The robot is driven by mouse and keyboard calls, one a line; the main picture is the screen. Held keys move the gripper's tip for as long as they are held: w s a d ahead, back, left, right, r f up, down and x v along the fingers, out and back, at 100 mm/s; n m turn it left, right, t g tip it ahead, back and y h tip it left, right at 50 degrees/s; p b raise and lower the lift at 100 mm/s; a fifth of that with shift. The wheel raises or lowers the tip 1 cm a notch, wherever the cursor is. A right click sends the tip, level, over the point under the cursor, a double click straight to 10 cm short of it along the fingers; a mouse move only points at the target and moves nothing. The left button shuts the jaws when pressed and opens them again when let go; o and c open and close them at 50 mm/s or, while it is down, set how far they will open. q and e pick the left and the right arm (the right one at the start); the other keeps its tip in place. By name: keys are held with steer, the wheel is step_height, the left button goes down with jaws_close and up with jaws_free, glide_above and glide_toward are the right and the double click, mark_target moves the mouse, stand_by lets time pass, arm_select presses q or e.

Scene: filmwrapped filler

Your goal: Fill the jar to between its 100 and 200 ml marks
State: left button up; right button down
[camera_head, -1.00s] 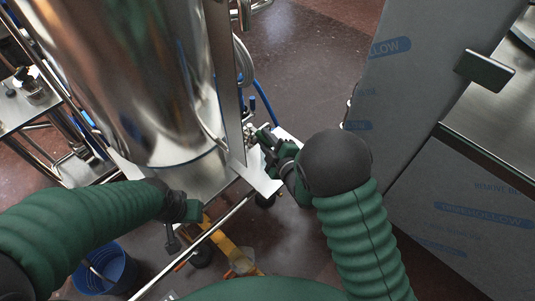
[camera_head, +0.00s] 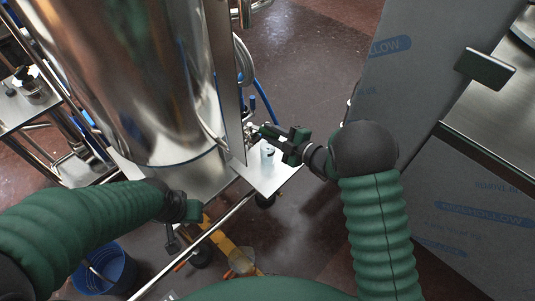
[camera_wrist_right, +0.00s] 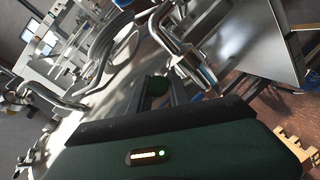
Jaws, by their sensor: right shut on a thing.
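A small pale jar (camera_head: 267,152) stands upright on the white shelf plate beside the big steel tank (camera_head: 140,80). Its marks and fill level are too small to read. My right gripper (camera_head: 262,130) reaches in from the right, just above the jar, to the small metal tap fittings (camera_head: 250,134) at the tank's side.
The shelf plate (camera_head: 285,176) is narrow, with a steel rail (camera_head: 220,222) along its front. A blue hose (camera_head: 266,100) hangs behind. A film-covered grey cabinet (camera_head: 415,90) stands at right. A blue bucket (camera_head: 105,270) and a yellow pallet-truck part (camera_head: 222,240) are below.

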steer(key=shift+w+d+f+n+g+y+b, duration=0.1)
steer(key=shift+w+d+n+g+y+b, duration=0.1)
steer(key=shift+w+n+g+y, duration=0.5)
steer(key=shift+w+d+f+n+g+y+b, duration=0.1)
steer(key=shift+w+d+n+g+y+b, duration=0.15)
steer(key=shift+n+g, duration=0.75)
steer(key=shift+w+d+f+n+g+y+b, duration=0.15)
steer(key=shift+w+n+g+y, duration=0.4)
steer(key=shift+g, duration=0.45)
steer(key=shift+a+r, duration=0.1)
steer(key=shift+a, duration=0.05)
steer(key=shift+s, duration=0.15)
stand_by(4.4)
